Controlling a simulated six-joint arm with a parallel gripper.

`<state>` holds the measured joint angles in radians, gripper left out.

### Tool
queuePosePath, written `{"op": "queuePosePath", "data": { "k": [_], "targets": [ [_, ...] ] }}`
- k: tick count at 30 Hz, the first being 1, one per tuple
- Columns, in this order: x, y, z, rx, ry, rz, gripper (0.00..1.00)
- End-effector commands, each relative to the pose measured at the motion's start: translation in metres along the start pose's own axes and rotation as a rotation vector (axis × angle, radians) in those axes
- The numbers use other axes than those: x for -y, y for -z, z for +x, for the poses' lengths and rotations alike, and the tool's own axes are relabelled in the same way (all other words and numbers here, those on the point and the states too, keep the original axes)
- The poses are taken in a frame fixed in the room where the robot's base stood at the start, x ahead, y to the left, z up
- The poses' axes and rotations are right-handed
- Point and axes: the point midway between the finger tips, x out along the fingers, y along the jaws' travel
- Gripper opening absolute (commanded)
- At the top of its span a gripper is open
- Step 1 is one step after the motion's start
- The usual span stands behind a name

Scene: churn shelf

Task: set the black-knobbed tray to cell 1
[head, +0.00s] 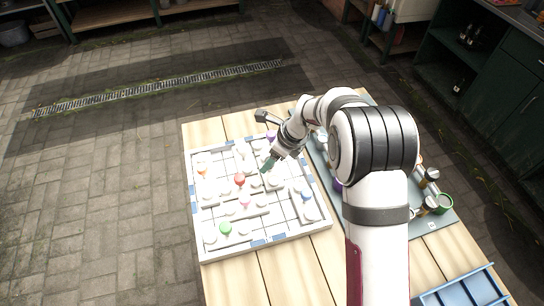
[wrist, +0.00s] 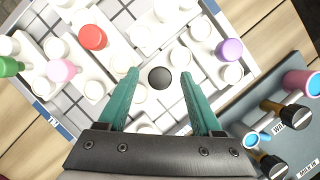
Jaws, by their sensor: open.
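The black knob of the tray (wrist: 159,77) shows in the wrist view, with white round caps around it on white pieces. My gripper (wrist: 159,73) is open. Its two green fingers stand left and right of the black knob, apart from it as seen from above. How high the fingertips are over the knob I cannot tell. In the head view my gripper (head: 268,164) hangs over the middle right of the white-walled board (head: 290,238), and the black knob is hidden or too small to make out.
Red (wrist: 92,37), purple (wrist: 230,50), pink (wrist: 62,70) and green (wrist: 10,66) knobs crowd the board around my gripper. Right of it a grey mat (wrist: 290,95) holds bottles and tools. A blue crate (head: 430,298) stands at the front right. Some grid squares are bare.

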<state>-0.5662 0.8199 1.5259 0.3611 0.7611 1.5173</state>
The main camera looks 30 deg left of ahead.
Motion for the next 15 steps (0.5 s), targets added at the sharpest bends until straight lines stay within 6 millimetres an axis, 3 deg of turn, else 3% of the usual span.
{"op": "queuePosePath", "data": {
  "k": [4,15],
  "targets": [
    [0.0001,0.0000,-0.0003,0.000,0.000,-0.001,0.67],
    [0.0002,0.0000,-0.0007,0.000,0.000,-0.001,0.00]
  ]
}}
